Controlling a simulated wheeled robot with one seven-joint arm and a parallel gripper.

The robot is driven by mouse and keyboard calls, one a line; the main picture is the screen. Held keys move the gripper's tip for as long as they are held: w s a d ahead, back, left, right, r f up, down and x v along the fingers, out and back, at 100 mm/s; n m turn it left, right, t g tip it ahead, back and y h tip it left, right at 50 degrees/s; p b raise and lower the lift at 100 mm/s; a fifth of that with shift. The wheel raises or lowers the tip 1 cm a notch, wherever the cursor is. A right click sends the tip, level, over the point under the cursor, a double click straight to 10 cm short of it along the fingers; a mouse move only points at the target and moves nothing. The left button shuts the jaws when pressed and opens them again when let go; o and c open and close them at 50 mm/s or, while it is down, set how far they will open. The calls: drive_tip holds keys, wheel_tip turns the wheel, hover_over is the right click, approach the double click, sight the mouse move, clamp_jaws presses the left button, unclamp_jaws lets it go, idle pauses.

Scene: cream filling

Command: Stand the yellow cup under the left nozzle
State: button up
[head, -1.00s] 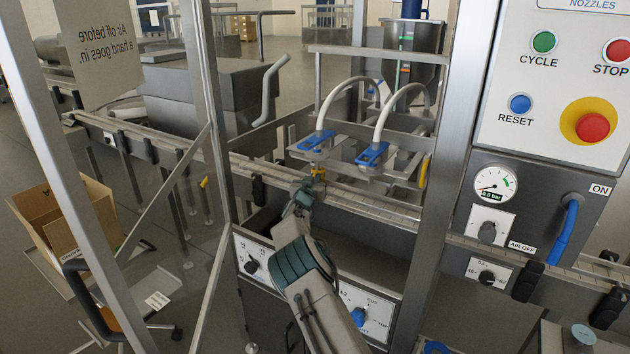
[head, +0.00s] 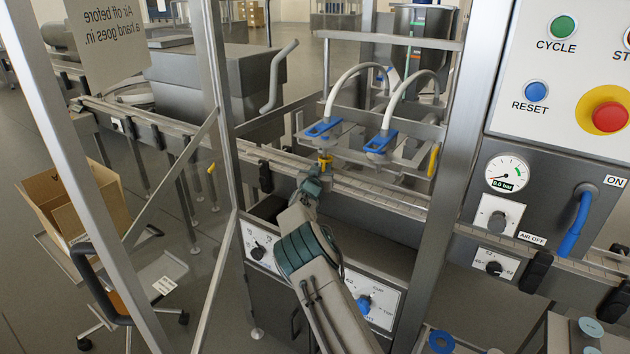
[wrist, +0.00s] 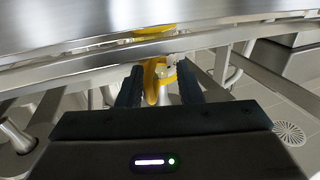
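The small yellow cup (head: 325,162) is at the conveyor rail, just below the left nozzle (head: 324,128) in the head view. Whether it rests on the conveyor is unclear. My gripper (head: 315,175) reaches up to the cup from the front. In the wrist view, a yellow curved part of the cup (wrist: 151,82) shows between my two dark fingers, below a steel rail. More yellow shows above that rail; it may be a reflection. The fingers are very near the yellow part, but contact is not clear. The right nozzle (head: 378,142) has nothing visible under it.
A steel guide rail (head: 385,195) runs along the conveyor close to my gripper. Frame posts stand left (head: 225,130) and right (head: 462,150) of the opening. The control panel (head: 560,60) is at right; the gauge (head: 506,173) reads 0.0 bar. A cardboard box (head: 75,205) stands at left.

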drive_tip(key=b+v, duration=0.3)
drive_tip(key=v, duration=1)
drive_tip(key=shift+s+a, duration=0.15)
drive_tip(key=shift+s, duration=0.15)
drive_tip(key=shift+r, duration=0.1)
drive_tip(key=s+d+r+g+y, duration=0.2)
drive_tip(key=s+d+g+y, duration=0.1)
drive_tip(key=s, duration=0.4)
drive_tip(key=s+d+r+g+y, duration=0.3)
drive_tip(key=s+d, duration=0.1)
drive_tip(key=s, duration=0.2)
drive_tip(key=s+d+n+g, duration=0.1)
drive_tip(key=s+g, duration=0.3)
drive_tip(key=s, duration=1.4)
drive_tip(key=s+d+n+g, duration=0.2)
drive_tip(key=s+d+g, duration=0.1)
drive_tip(key=s, duration=1.6)
drive_tip(key=shift+s+d+f+g, duration=0.3)
drive_tip(key=shift+d+g, duration=0.1)
drive_tip(key=shift+g, duration=0.2)
